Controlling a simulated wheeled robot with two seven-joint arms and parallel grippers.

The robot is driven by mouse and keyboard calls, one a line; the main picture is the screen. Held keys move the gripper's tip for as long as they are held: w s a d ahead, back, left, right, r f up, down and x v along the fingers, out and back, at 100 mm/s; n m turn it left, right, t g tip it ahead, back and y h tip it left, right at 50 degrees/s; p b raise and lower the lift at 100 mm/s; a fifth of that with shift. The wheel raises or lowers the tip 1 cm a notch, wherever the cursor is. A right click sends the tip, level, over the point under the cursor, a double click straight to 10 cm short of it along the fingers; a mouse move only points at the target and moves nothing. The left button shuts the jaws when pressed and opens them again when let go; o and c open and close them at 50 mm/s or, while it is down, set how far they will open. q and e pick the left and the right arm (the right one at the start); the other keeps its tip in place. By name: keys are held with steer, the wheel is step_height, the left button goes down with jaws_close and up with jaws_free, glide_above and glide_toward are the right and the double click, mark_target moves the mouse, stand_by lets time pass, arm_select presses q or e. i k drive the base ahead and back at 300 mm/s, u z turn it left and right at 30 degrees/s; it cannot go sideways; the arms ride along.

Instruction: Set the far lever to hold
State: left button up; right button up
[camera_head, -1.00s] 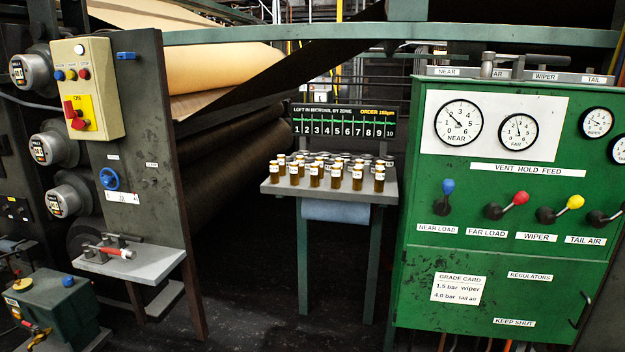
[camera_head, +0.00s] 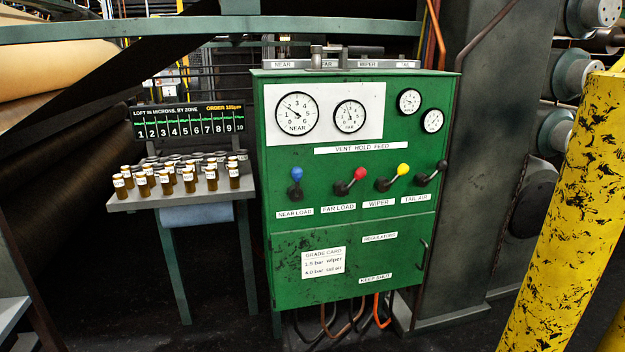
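The far lever has a red knob (camera_head: 360,173) and sits above the FAR LOAD label (camera_head: 339,208) on the green cabinet (camera_head: 290,240). Its handle slants up and to the right from a dark pivot. The VENT HOLD FEED strip (camera_head: 361,148) is above the row of levers. The blue near lever (camera_head: 297,174) points straight up. The yellow wiper lever (camera_head: 403,169) and the black tail air lever (camera_head: 442,166) slant up-right. The FAR gauge (camera_head: 350,116) is above the levers. Neither of my grippers shows in view.
A small table (camera_head: 150,197) with several amber vials stands left of the cabinet, below a lit display (camera_head: 188,122). A yellow scuffed post (camera_head: 570,220) rises at the right. Hoses (camera_head: 350,320) hang under the cabinet. Dark floor lies in front.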

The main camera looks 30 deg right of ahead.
mark_target(361, 172)
steer(key=k, duration=0.5)
steer(key=z, duration=0.9)
steer(key=i, duration=0.95)
steer(key=u, duration=0.4)
